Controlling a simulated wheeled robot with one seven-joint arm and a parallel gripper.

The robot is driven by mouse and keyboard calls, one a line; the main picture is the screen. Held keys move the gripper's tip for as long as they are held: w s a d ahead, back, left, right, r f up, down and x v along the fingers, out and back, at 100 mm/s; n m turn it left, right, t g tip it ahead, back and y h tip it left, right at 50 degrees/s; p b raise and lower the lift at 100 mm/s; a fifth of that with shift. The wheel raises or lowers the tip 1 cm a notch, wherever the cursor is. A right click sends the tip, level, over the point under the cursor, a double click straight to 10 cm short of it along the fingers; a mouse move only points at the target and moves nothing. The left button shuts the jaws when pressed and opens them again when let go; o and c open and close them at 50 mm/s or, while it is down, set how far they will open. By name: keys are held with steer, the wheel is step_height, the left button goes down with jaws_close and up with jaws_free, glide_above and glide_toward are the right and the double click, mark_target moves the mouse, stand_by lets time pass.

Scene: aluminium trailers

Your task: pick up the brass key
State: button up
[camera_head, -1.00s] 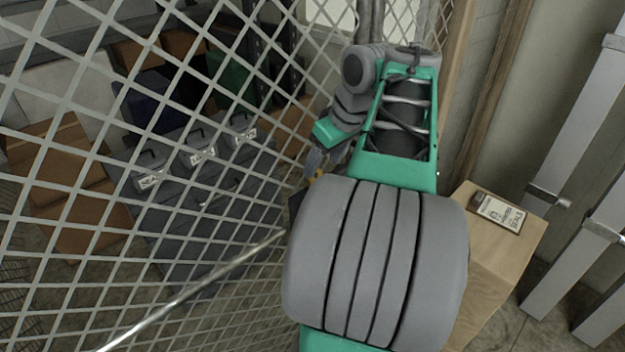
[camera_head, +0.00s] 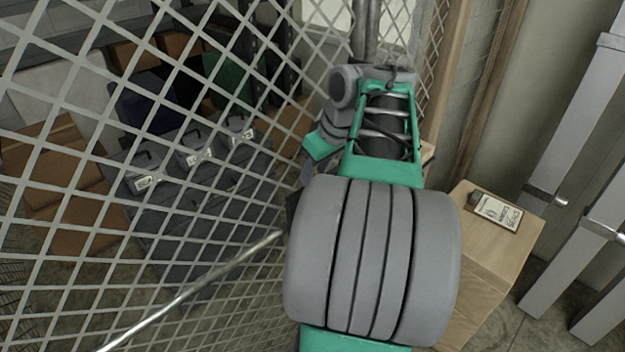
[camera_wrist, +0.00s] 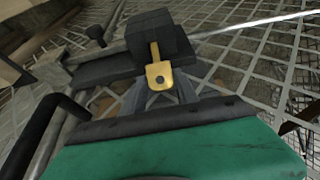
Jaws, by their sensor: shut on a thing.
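The brass key (camera_wrist: 159,74) shows in the wrist view, its holed bow facing my camera. Its shank runs up against a dark grey block (camera_wrist: 158,35); whether it sits in the block or only in front of it I cannot tell. My gripper (camera_wrist: 160,94) is shut on the key at the bow, its grey fingers just below it. In the head view, the gripper is mostly hidden behind my arm, close to the mesh, and the key cannot be made out. A small part of the dark block (camera_head: 292,208) shows there beside my arm.
A wire mesh panel (camera_head: 150,90) fills the left, with grey cases (camera_head: 195,155) and brown boxes (camera_head: 55,170) behind it. A metal rod (camera_head: 190,293) runs from the dark block toward the lower left. A wooden stand (camera_head: 490,240) bearing a labelled clipboard (camera_head: 497,211) is at right.

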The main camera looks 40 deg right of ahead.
jaws_close()
steer(key=shift+s+r, duration=0.1)
